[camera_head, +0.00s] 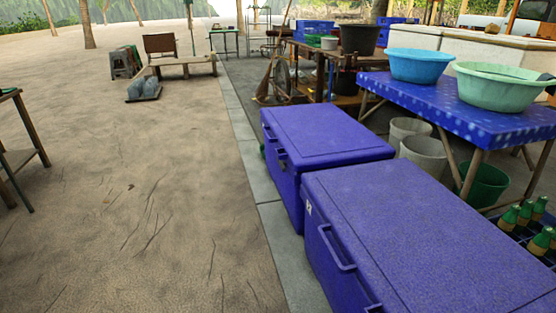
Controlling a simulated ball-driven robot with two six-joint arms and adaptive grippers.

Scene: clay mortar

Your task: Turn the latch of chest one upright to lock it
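Two blue-purple chests stand on the paving with their lids down. The farther chest (325,138) has handle or latch parts (276,146) on its left-facing side, too small to tell their angle. The nearer chest (440,235) has a small white mark (309,208), possibly a 2, near its far left corner. A handle (338,250) shows on its left-facing side, and its near end is cut off by the frame. I cannot read a number on the farther chest. Neither of my grippers is in view.
A blue table (468,116) with a blue basin (419,66) and a green basin (494,86) stands right of the chests. Buckets (424,153) stand under it. Green bottles (523,214) are at the right edge. Open sandy ground (140,210) lies left of the chests.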

